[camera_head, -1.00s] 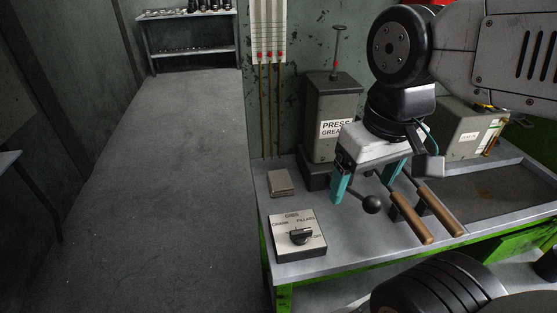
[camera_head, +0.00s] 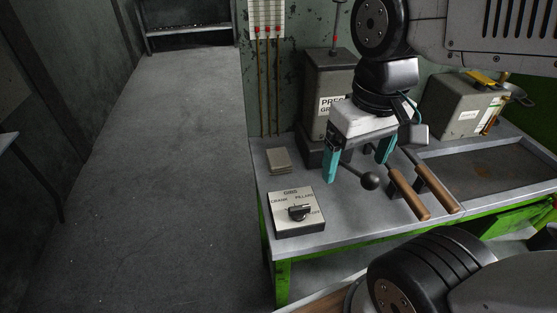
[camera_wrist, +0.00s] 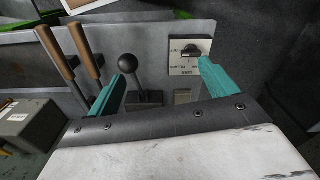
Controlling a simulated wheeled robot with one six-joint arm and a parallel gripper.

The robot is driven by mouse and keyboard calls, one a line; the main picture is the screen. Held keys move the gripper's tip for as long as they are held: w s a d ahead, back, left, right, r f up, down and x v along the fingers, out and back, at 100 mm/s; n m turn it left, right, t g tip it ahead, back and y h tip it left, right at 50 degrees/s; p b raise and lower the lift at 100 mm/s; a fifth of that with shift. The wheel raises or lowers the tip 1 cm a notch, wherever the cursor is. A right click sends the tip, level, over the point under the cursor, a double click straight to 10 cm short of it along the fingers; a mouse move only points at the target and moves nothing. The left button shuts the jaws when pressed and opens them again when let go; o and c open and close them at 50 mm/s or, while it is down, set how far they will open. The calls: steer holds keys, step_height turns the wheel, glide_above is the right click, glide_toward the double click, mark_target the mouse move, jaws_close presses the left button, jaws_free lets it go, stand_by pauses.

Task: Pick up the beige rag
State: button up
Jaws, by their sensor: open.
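The beige rag (camera_head: 279,160) is a small, folded, flat square on the grey bench top, near its left back edge, behind the selector box.
The selector box (camera_head: 297,211) with a black knob sits in front of the rag. The press grease canister (camera_head: 328,88) stands behind. A black ball-knob lever (camera_head: 370,181) and two wooden-handled levers (camera_head: 408,194) stand close to my gripper. A metal box (camera_head: 460,108) is at right.

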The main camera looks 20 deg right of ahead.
steer(key=w+a+f+g, duration=0.1)
steer(key=w+f, duration=0.3)
steer(key=w, duration=0.3)
steer(key=w+a+f+m, duration=0.1)
steer(key=w+f, duration=0.2)
steer(key=w, duration=0.4)
steer(key=w+f+g, duration=0.1)
steer(key=w+f, duration=0.3)
steer(key=w, duration=0.2)
steer(key=t, duration=0.1)
glide_above(279, 156)
steer(key=shift+s+f+m, duration=0.15)
steer(key=shift+s+m, duration=0.15)
steer(key=shift+m, duration=0.1)
steer(key=shift+w+t, duration=0.3)
step_height(279, 156, down, 8)
steer(key=shift+r, duration=0.2)
steer(key=c, duration=1.2)
steer(key=shift+o, duration=0.2)
steer(key=shift+r, duration=0.1)
step_height(279, 156, up, 10)
